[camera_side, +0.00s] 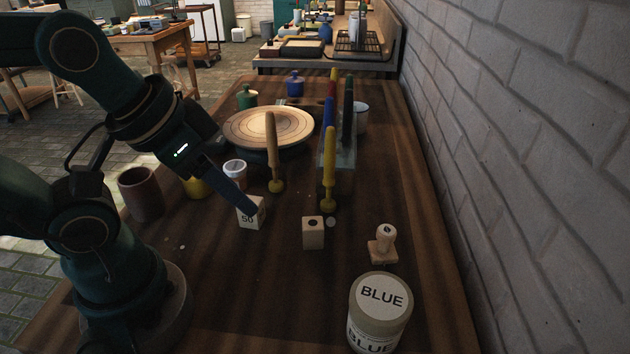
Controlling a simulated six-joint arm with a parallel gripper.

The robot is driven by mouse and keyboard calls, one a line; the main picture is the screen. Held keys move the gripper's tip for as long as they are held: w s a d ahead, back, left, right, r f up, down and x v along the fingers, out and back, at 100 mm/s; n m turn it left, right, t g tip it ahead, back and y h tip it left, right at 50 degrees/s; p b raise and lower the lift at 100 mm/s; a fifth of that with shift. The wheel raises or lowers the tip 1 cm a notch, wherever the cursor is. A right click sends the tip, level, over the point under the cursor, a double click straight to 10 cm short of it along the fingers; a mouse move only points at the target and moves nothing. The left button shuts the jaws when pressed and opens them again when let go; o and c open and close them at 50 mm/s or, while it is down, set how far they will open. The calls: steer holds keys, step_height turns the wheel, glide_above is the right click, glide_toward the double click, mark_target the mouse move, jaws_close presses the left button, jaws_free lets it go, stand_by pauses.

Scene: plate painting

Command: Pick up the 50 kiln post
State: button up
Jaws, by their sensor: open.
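The 50 kiln post (247,220) is a small cream block marked "50". It stands upright on the dark wooden table, left of the middle. The jaws are open. Only one finger shows clearly; the other is hidden. I cannot tell whether the finger touches the post or is in front of it.
A similar cream block (313,237) stands to the right, with a wooden stamp (384,247) beyond it. A BLUE jar (380,315) is at the front right. Behind are a white-labelled cup (235,170), a brown pot (142,198), a round turntable (250,125) and upright coloured tools (329,165).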

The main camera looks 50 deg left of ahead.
steer(key=o, duration=0.6)
steer(key=s+a+f+m+g+y, duration=0.3)
steer(key=s+a+g+y, duration=0.1)
steer(key=a, duration=0.2)
steer(key=m+t+y, duration=0.7)
steer(key=m+y, duration=0.5)
steer(key=m, duration=0.9)
glide_above(250, 197)
steer(key=v, duration=0.6)
step_height(250, 197, down, 5)
steer(key=f, duration=0.4)
steer(key=a+f, duration=0.1)
steer(key=f, duration=0.1)
steer(key=shift+w+f, duration=0.1)
steer(key=shift+f, duration=0.05)
steer(key=shift+x, duration=3.3)
